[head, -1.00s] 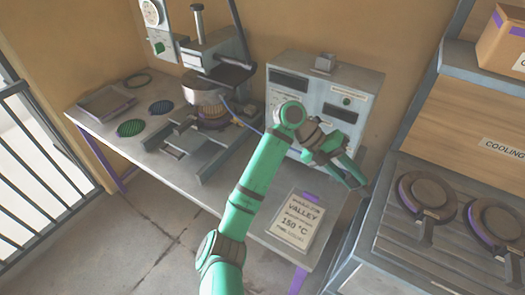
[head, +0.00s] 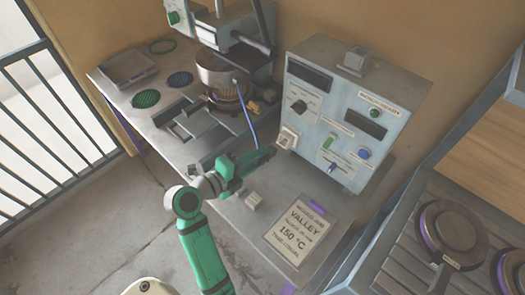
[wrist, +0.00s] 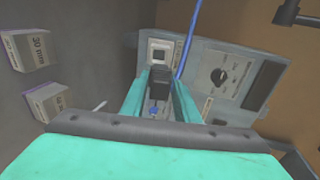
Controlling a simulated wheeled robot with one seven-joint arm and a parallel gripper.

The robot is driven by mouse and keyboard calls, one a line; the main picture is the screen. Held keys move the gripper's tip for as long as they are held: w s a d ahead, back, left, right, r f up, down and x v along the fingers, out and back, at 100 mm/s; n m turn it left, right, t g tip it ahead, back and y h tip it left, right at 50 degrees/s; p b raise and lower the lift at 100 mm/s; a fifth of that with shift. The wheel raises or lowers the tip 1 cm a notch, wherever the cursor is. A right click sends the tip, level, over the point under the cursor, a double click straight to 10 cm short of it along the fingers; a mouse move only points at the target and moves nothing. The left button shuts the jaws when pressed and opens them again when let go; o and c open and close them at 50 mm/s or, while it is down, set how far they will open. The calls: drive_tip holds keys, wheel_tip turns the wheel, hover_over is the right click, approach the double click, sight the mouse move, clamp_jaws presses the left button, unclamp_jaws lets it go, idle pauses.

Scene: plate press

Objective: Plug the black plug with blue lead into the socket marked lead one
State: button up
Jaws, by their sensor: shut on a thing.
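My gripper (head: 266,155) is shut on the black plug (wrist: 160,76), which shows between the two green fingers in the wrist view. The blue lead (head: 250,128) runs from the press to my gripper, and in the wrist view (wrist: 188,38) it passes just right of the plug. A white square socket (head: 288,138) sits low on the left of the control box front, close beyond my fingertips. In the wrist view the socket (wrist: 160,49) lies just past the plug, its dark opening visible. I cannot tell whether they touch. The socket's marking is too small to read.
The grey control box (head: 350,90) carries a black knob, a green switch and blue parts. The press (head: 215,70) stands behind left. A sign (head: 297,232) and a small pale block (head: 254,201) lie on the bench. Dark round plates (head: 450,232) lie at right.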

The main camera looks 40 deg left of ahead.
drive_tip(key=shift+s+a+f+n+y, duration=0.2)
drive_tip(key=shift+a+n+y, duration=0.1)
drive_tip(key=shift+a+y, duration=0.15)
drive_tip(key=shift+x, duration=2.65)
drive_tip(key=shift+x, duration=1.95)
drive_tip(key=o, duration=1.1)
drive_tip(key=shift+w+d+r, duration=0.1)
drive_tip(key=shift+d+r, duration=0.05)
drive_tip(key=shift+o, duration=0.3)
drive_tip(key=v, duration=1)
drive_tip(key=shift+s, duration=0.45)
